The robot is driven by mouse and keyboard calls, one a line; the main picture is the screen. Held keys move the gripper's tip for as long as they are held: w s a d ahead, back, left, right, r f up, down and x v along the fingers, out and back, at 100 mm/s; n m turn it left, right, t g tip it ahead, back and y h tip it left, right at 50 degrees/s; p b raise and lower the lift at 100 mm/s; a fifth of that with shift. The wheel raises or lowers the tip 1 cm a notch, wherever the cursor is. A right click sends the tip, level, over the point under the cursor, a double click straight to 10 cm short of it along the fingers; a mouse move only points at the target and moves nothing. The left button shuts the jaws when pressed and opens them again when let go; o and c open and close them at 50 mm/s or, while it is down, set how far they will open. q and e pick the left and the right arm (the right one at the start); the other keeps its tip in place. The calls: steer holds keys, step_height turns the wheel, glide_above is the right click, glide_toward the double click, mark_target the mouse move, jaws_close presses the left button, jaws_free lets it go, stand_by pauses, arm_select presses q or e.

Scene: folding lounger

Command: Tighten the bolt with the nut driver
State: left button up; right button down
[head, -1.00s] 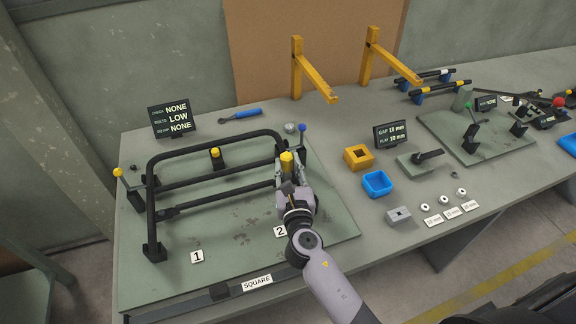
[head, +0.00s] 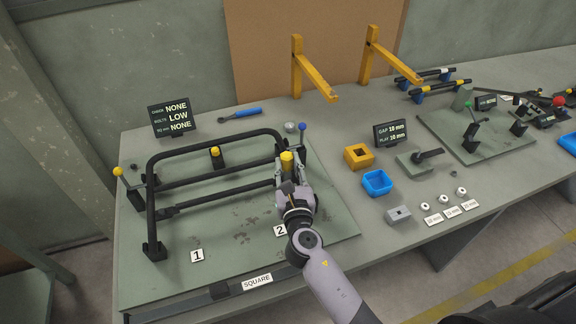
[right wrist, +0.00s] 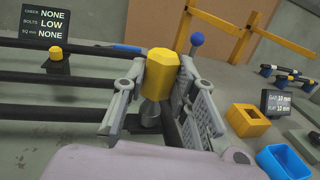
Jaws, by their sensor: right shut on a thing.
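My right gripper (head: 289,176) is over the right side of the black frame (head: 180,207), near label 2. A display (head: 172,116) reads CHECK NONE, BOLTS LOW, SQ NONE. My left gripper is not in view.
The frame lies on a green plate (head: 330,222). A blue-handled tool (head: 240,113) lies behind it. A blue-knobbed lever (head: 302,129) stands close beside my gripper. Yellow (head: 358,157) and blue (head: 377,184) boxes and a grey block (head: 398,215) are to the right.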

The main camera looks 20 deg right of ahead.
steer(key=c, duration=1.2)
jaws_free()
steer(key=s+a, duration=0.2)
steer(key=s, duration=1)
steer(key=c, duration=0.3)
